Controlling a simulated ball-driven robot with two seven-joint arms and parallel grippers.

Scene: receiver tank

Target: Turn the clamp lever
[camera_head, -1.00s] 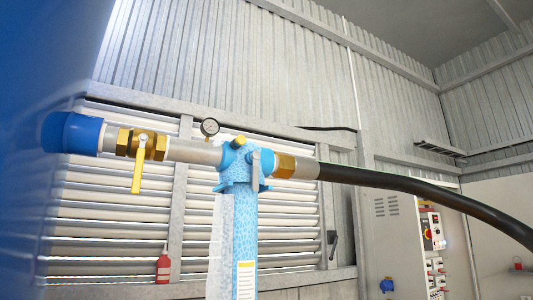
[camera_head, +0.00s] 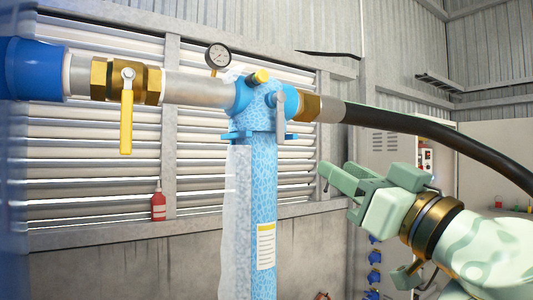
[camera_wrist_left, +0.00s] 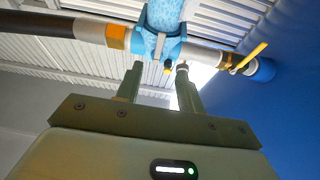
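A grey clamp lever (camera_head: 280,112) hangs on the right side of the blue pipe head (camera_head: 260,93), close to the brass fitting (camera_head: 309,108). In the left wrist view the lever (camera_wrist_left: 159,46) shows small on the blue head, beyond the fingertips. My left gripper (camera_head: 338,180) is at the right of the head view, below and to the right of the lever and apart from it. In the left wrist view its two fingers (camera_wrist_left: 160,70) stand apart with nothing between them. My right gripper does not show.
A black hose (camera_head: 430,135) runs right from the fitting, above my gripper. A yellow-handled brass valve (camera_head: 127,82) and a gauge (camera_head: 218,56) are on the left pipe. The patterned blue column (camera_head: 264,200) stands below the head. A red bottle (camera_head: 158,206) stands behind.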

